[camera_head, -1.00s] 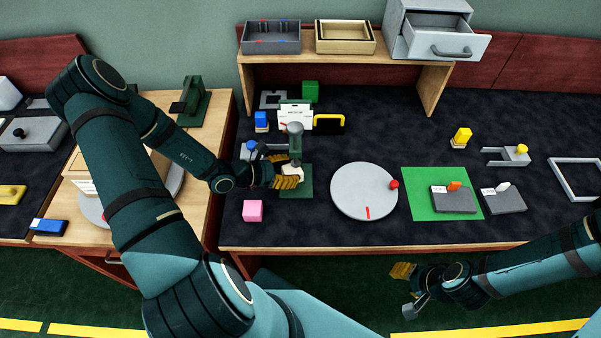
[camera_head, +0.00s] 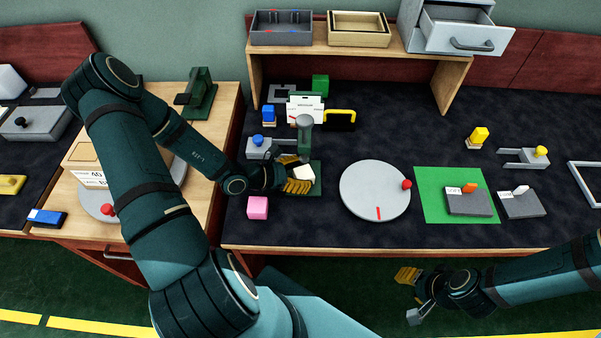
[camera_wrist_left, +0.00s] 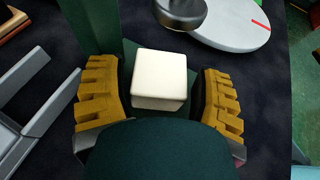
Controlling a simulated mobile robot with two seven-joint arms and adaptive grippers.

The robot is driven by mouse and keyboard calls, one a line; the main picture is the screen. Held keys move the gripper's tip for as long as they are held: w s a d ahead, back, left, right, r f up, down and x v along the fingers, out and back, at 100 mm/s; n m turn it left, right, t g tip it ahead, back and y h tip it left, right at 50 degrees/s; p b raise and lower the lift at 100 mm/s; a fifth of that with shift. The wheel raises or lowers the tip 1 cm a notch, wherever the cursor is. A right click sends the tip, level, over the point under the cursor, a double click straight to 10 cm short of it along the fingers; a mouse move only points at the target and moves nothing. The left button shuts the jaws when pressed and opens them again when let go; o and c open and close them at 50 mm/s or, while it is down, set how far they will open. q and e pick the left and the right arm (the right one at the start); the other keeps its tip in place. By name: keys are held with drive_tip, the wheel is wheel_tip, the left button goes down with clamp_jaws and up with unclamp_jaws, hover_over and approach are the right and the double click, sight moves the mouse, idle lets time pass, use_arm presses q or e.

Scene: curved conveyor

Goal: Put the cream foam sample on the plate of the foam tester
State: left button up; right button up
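The cream foam sample (camera_head: 304,173) is a small block on the dark green base plate (camera_head: 314,189) of the foam tester, beside its column and below its round grey press head (camera_head: 304,122). My left gripper (camera_head: 298,179) is at the sample. In the left wrist view the sample (camera_wrist_left: 159,80) sits between the yellow fingers of my left gripper (camera_wrist_left: 160,95), with narrow gaps on both sides, so the gripper looks open around it. The press head (camera_wrist_left: 181,12) is just beyond the sample. My right gripper (camera_head: 411,294) is empty in front of the table; its opening is unclear.
A pink cube (camera_head: 258,207) lies left of the tester. A grey turntable (camera_head: 372,192) with a red knob stands to the right, then a green mat (camera_head: 431,207). A white card (camera_head: 306,107) and a yellow-handled black item (camera_head: 341,122) stand behind the tester. A shelf (camera_head: 362,60) spans the back.

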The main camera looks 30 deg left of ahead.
use_arm(q)
drive_tip(key=shift+r, duration=0.15)
drive_tip(key=shift+s+a+r, duration=0.15)
drive_tip(key=shift+s+a, duration=0.05)
drive_tip(key=shift+a, duration=0.05)
drive_tip(key=p+v, duration=0.2)
drive_tip(key=v, duration=0.9)
drive_tip(key=shift+s, duration=0.15)
